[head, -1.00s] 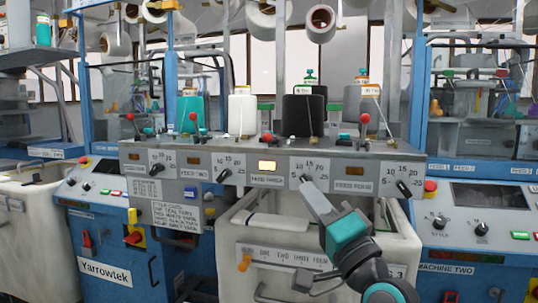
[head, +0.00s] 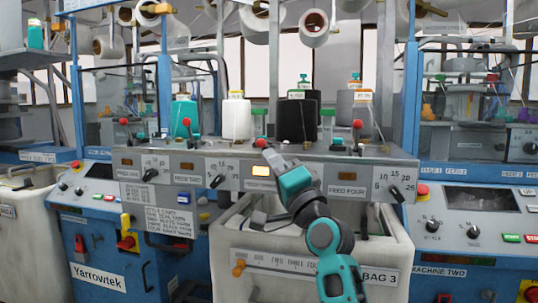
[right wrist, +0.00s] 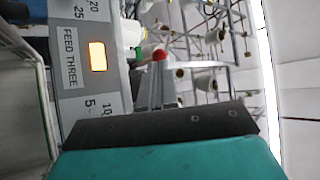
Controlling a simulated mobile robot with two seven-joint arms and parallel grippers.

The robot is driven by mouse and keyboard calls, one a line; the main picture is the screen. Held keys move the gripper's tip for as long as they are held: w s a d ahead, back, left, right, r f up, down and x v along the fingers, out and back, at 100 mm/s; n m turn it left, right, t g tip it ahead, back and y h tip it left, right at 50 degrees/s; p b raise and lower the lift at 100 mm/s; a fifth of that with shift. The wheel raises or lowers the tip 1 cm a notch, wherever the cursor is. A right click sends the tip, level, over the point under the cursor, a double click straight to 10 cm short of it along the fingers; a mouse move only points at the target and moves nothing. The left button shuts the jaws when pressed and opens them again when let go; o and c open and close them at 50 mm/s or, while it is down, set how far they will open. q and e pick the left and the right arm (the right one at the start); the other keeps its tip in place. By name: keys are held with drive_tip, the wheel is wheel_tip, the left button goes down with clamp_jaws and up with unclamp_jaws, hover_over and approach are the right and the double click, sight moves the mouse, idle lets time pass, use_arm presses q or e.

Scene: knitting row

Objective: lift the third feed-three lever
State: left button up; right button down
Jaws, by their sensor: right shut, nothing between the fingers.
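The machine's front rail carries several levers with red ball knobs. The feed-three lever's red knob (head: 260,143) sits lower than its neighbours, above the lit amber feed-three window (head: 261,170). My right gripper (head: 268,153) is shut and empty, its tip just below and slightly right of that knob. In the right wrist view the red knob (right wrist: 159,54) shows right past the closed fingertips (right wrist: 157,72); I cannot tell whether they touch. The feed-three label (right wrist: 70,57) is beside it. The arm hides the feed-three dial in the head view. My left gripper is not in view.
A black yarn cone (head: 296,121) and a white one (head: 236,119) stand behind the rail. A white bin (head: 225,225) is below.

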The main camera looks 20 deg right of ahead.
drive_tip(key=shift+x, duration=1)
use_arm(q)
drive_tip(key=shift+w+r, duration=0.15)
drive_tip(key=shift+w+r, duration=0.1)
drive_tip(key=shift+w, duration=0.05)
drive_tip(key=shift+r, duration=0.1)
use_arm(e)
drive_tip(key=shift+r, duration=0.1)
